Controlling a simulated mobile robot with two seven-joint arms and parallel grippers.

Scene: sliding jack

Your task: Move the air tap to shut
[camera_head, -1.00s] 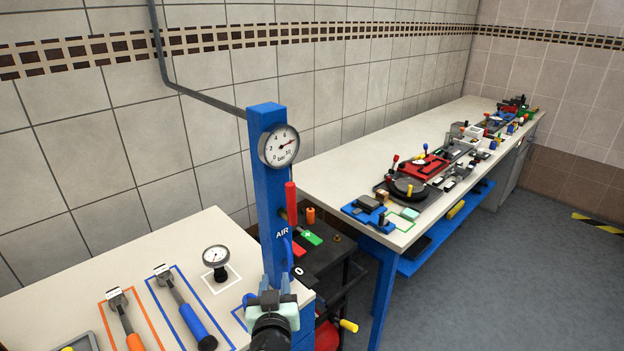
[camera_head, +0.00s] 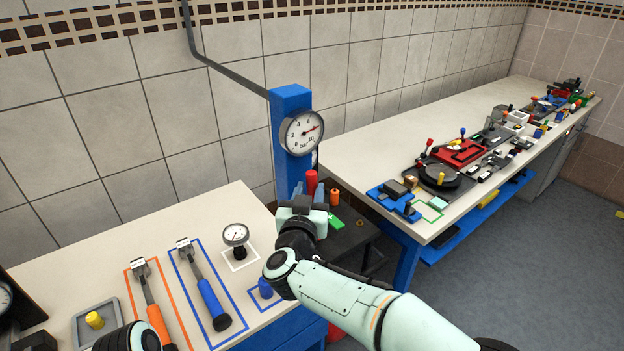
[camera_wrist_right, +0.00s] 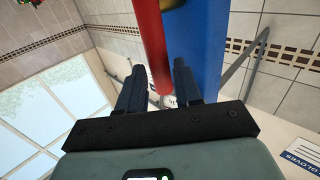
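The air tap's red lever (camera_head: 311,180) stands roughly upright at the blue column (camera_head: 290,150). Its upper end shows above my right gripper (camera_head: 309,188); its lower part and the AIR label are hidden behind my right arm. In the right wrist view the red lever (camera_wrist_right: 151,45) runs down between the two dark fingers of my right gripper (camera_wrist_right: 158,67), beside the blue column (camera_wrist_right: 200,40). The fingers are apart, one on each side of the lever; I cannot tell whether either touches it. My left gripper is not in view.
A pressure gauge (camera_head: 302,132) is on the column above the lever. The left bench holds a small gauge (camera_head: 236,235), an orange-handled tool (camera_head: 151,305) and a blue-handled tool (camera_head: 208,295). A dark cart (camera_head: 350,238) stands behind my right arm. A long crowded bench (camera_head: 350,150) is at right.

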